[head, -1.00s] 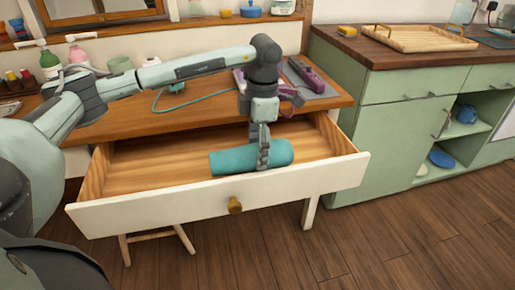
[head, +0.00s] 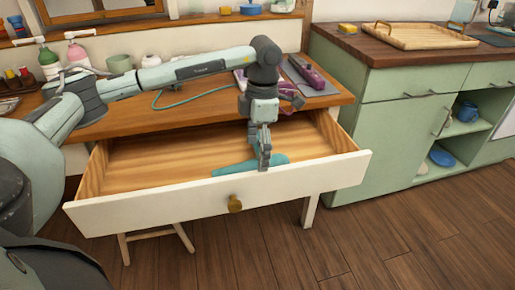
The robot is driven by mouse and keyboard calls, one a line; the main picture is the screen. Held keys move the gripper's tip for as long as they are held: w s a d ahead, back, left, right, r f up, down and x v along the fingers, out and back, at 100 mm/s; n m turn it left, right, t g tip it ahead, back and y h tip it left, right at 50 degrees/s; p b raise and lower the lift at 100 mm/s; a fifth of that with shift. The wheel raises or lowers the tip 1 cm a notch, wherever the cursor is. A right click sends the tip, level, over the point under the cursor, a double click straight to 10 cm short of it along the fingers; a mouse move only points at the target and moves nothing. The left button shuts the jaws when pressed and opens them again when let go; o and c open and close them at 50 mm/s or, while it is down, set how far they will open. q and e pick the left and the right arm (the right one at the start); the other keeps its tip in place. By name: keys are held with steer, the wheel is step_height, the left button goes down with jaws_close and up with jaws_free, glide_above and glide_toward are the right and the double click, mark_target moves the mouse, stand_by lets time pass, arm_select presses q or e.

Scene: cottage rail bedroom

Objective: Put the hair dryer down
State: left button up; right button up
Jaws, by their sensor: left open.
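The teal, rounded object, apparently the hair dryer (head: 232,169), lies low in the open drawer (head: 150,206). Only its upper strip shows above the drawer's front panel; the rest is hidden. My left gripper (head: 264,164) points down over the drawer, its fingers overlapping the object's right part in the picture. The gripper is open. Whether a finger still touches the object cannot be told. My right gripper is not in view.
The wooden desk top (head: 205,107) behind the drawer holds a teal cord, a purple tool (head: 308,72) on a grey mat, and bottles at the left. A green cabinet (head: 385,140) stands at the right. The drawer's left part is clear.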

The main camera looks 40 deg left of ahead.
arm_select(q)
steer(key=shift+r, duration=0.15)
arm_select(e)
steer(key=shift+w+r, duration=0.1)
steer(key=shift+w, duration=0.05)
arm_select(q)
steer(key=shift+r+p, duration=0.3)
steer(key=shift+w+r, duration=0.1)
steer(key=shift+r, duration=0.85)
step_height(320, 180, up, 11)
steer(key=shift+w+d+f, duration=0.15)
steer(key=shift+w+d, duration=0.05)
steer(key=shift+d, duration=0.05)
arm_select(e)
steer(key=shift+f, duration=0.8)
